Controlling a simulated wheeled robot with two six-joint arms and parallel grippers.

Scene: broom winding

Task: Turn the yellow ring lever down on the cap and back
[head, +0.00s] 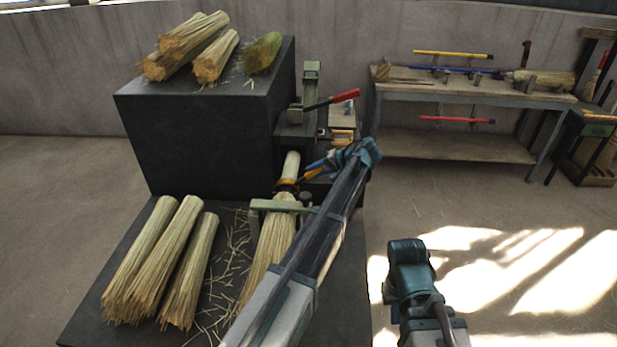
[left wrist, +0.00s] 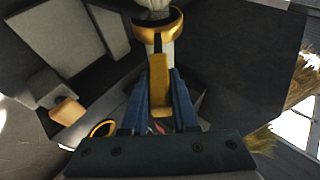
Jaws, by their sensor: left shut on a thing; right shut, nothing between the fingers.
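The yellow ring lever (left wrist: 160,88) shows in the left wrist view, its ring curving around the pale cap (left wrist: 158,5) and its tab pointing down at my gripper. My left gripper (left wrist: 160,78) is shut on that tab, one blue finger on each side. In the head view my left gripper (head: 308,174) reaches in from the right of the ring lever (head: 287,185), which sits around the pale upright piece above the clamped straw bundle (head: 271,240). My right gripper (head: 405,250) is shut and empty over the floor at the lower right. My left arm hides part of the bundle.
A dark block (head: 200,125) with several straw bundles stands behind on the left. More bundles (head: 155,262) lie on the dark platform. A red-handled lever (head: 332,100) rises behind my left gripper. A workbench (head: 455,95) stands at the back right; floor in front is clear.

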